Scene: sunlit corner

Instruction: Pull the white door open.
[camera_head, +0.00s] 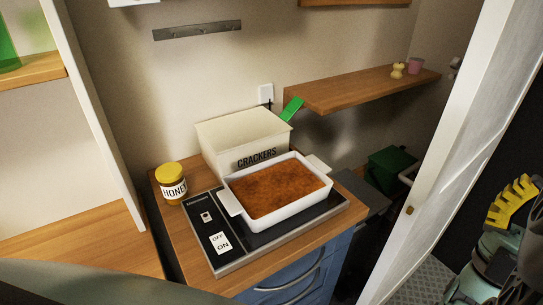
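The white door (448,140) stands on the right side of the view, a tall panel slanting from the top right to the bottom. Its left edge shows, with a small brass-coloured fitting (409,210) low on it. A pale curved piece, perhaps a handle (407,176), shows just left of that edge. I cannot tell how far the door stands open. A smooth dark grey shape, perhaps part of my arm, crosses the bottom left.
A wooden counter (172,217) bears a hob with a white baking dish (292,205), a crackers box (240,138) and a honey jar (172,184). A wooden shelf (350,90) is behind.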

